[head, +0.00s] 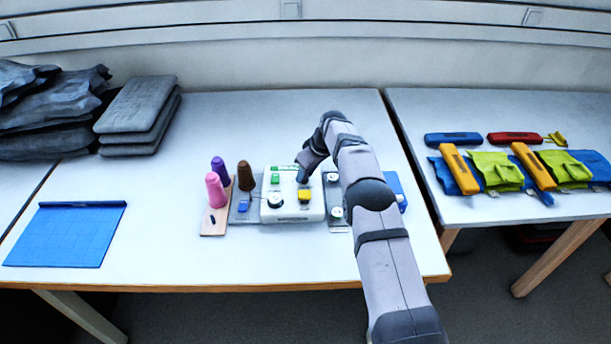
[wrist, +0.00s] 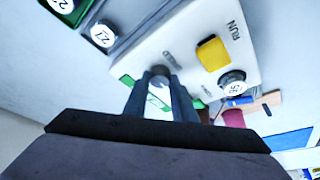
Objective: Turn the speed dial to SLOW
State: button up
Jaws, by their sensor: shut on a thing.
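The white control box (head: 292,214) stands mid-table in the head view, and its top fills the middle of the wrist view (wrist: 200,72). My gripper (head: 303,177) reaches down onto the box's far right part. In the wrist view my gripper (wrist: 162,82) is shut on a small round grey dial (wrist: 160,71), one finger on each side. The lettering beside this dial is too blurred to read, and I cannot tell its setting. A yellow button (wrist: 213,54) by the word RUN and a black knob with a white numbered face (wrist: 232,84) are on the same box.
Pink (head: 215,190), purple (head: 219,171) and brown (head: 246,174) thread cones stand left of the box. Plates with white-faced dials (head: 334,178) lie on its right. A blue mat (head: 66,237) and stacked grey pads (head: 141,106) are farther left. Pouches (head: 495,171) lie on the right table.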

aim_at(313, 186)
jog(key=shift+n, duration=0.3)
jog(key=o, duration=1)
jog(key=shift+o, duration=0.2)
jog(key=shift+d+r, duration=0.1)
jog(key=shift+r, duration=0.05)
jog(key=b+v, duration=0.2)
jog(key=v, duration=0.5)
